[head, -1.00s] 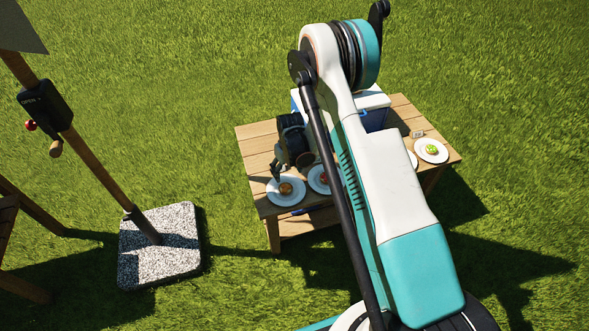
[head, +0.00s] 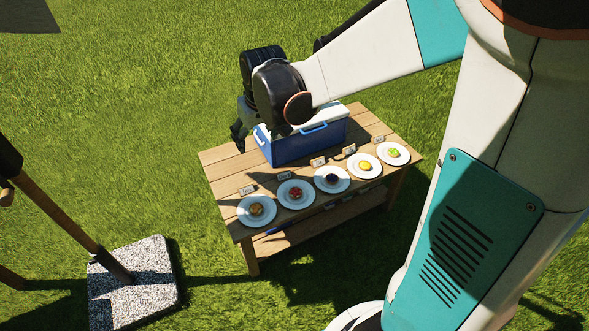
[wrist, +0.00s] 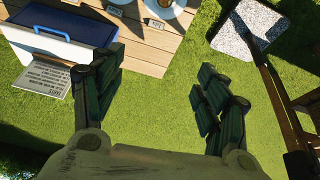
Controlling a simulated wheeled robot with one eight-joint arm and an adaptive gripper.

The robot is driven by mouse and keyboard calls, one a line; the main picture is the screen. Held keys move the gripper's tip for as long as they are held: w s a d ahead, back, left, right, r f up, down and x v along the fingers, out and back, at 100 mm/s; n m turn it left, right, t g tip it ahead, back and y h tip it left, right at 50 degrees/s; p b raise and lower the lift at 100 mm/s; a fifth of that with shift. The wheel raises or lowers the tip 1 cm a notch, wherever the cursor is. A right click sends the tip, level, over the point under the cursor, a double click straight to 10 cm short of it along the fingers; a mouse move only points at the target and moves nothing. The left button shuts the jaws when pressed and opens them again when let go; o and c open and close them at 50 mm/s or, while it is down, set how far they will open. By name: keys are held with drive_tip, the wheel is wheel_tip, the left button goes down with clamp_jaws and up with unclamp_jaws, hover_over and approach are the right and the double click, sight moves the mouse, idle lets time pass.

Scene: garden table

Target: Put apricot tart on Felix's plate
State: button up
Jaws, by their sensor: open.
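A row of white plates lies along the table's front edge in the head view, each with one tart and a small name card behind it. From the left, the tarts are brown-orange (head: 257,209), red (head: 296,192), dark purple (head: 332,179), yellow (head: 365,165) and green (head: 394,153). The brown-orange one may be the apricot tart.
A blue cooler with a white lid (head: 300,140) stands at the table's back, close to my gripper. Beside it in the wrist view lies a printed sheet (wrist: 42,77). A speckled stone base (head: 130,285) with a post stands left of the table (head: 222,172).

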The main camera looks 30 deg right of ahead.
drive_tip(key=s+r+t, duration=0.1)
drive_tip(key=s+r, duration=0.2)
drive_tip(key=s, duration=0.8)
drive_tip(key=s+r+m+t, duration=0.1)
drive_tip(key=s+r, duration=0.3)
drive_tip(key=s, duration=0.6)
drive_tip(key=shift+s+r+t, duration=0.2)
drive_tip(key=shift+s+t, duration=0.15)
drive_tip(key=shift+t, duration=0.05)
